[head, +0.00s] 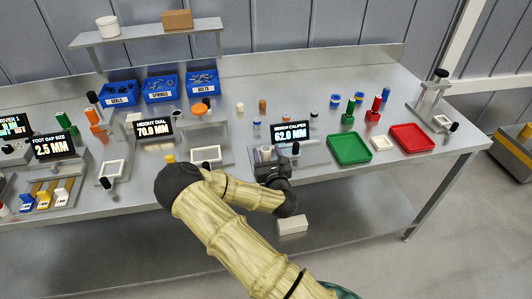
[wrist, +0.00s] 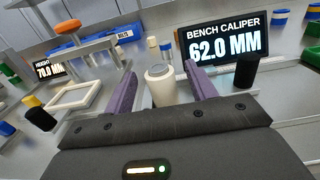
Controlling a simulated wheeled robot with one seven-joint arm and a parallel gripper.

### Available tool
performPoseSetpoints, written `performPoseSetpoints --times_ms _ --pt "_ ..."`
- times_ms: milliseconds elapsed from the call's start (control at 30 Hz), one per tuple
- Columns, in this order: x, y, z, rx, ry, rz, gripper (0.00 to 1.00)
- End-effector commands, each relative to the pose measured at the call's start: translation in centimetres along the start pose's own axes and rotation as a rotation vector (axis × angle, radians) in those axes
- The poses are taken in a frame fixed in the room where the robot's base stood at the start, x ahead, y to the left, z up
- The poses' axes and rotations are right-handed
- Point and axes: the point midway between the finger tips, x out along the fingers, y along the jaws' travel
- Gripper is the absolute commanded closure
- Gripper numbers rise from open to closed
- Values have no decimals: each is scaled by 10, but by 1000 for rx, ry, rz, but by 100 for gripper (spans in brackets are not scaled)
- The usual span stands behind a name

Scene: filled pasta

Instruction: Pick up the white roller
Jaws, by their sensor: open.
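In the wrist view a white roller (wrist: 160,86), a cream-white upright cylinder with a grey top, stands between the two purple fingers of my gripper (wrist: 160,72). The fingers are open, one on each side of it, and a gap shows on both sides. In the head view my gripper (head: 266,156) is at the front of the bench, by the bench caliper display (head: 290,133). The roller is mostly hidden there by my wrist.
The caliper display also shows in the wrist view (wrist: 225,38), with a black knob (wrist: 246,72) close right of the fingers. The height dial stand (head: 205,150) is to the left. A green tray (head: 349,161) and red tray (head: 434,137) lie to the right.

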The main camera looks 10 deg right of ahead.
Motion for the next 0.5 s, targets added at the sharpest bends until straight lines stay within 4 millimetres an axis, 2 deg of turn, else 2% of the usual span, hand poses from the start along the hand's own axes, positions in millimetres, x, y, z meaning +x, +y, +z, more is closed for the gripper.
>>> performPoseSetpoints --times_ms 167,500 --pt "18 0 1 1 -1 1 44" --pt "19 0 0 0 -1 1 44"
